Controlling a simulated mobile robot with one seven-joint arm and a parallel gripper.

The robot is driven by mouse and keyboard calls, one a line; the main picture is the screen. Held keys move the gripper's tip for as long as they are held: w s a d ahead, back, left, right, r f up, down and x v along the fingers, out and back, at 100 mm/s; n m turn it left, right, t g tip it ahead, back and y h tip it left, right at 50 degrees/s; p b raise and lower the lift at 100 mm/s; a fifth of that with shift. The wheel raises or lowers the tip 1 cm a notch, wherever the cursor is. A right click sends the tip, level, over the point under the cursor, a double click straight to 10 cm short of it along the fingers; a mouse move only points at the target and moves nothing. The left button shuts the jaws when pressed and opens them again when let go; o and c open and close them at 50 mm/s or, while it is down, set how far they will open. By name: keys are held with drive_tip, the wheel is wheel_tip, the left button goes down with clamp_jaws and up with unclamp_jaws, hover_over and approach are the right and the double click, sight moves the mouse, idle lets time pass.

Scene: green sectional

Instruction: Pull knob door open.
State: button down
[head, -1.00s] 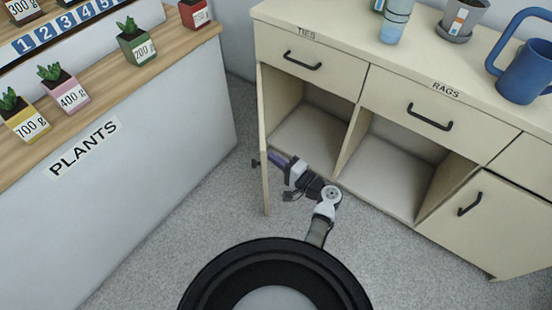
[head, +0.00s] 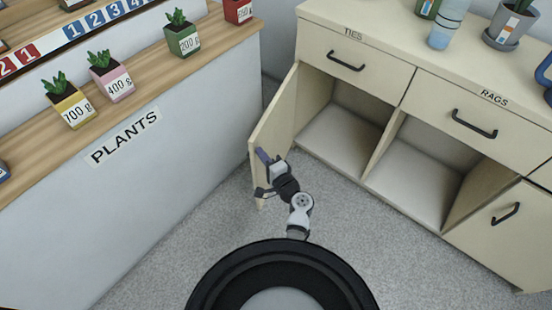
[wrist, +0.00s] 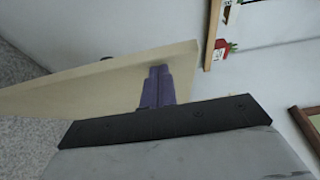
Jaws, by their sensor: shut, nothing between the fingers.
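The cream cabinet door (head: 276,122) under the TIES drawer stands wide open, swung out to the left of its compartment. My gripper (head: 261,154) is shut and empty, on the door's inner side close to its free edge. In the wrist view, the purple fingers (wrist: 158,76) lie together against or very near the door panel (wrist: 75,92); contact is not certain. A small dark piece, probably the knob (wrist: 107,59), peeks past the door's edge there. The knob is hidden behind the door in the head view.
The open cabinet (head: 345,140) has empty compartments. A closed door (head: 500,225) is at right. The white PLANTS counter (head: 170,190) stands left, with a narrow floor gap between it and the open door. Grey carpet (head: 225,225) is clear around my base.

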drive_tip(key=w+a+h+b, duration=0.1)
drive_tip(key=w+a, duration=0.3)
drive_tip(key=a, duration=0.4)
drive_tip(key=w+a+m+t, duration=0.1)
drive_tip(key=w+a, duration=0.3)
drive_tip(key=a, duration=0.5)
drive_tip(key=shift+w+a+h+b, duration=0.15)
drive_tip(key=shift+a+h+b, duration=0.05)
drive_tip(key=shift+h+b, duration=0.2)
drive_tip(key=shift+d, duration=0.1)
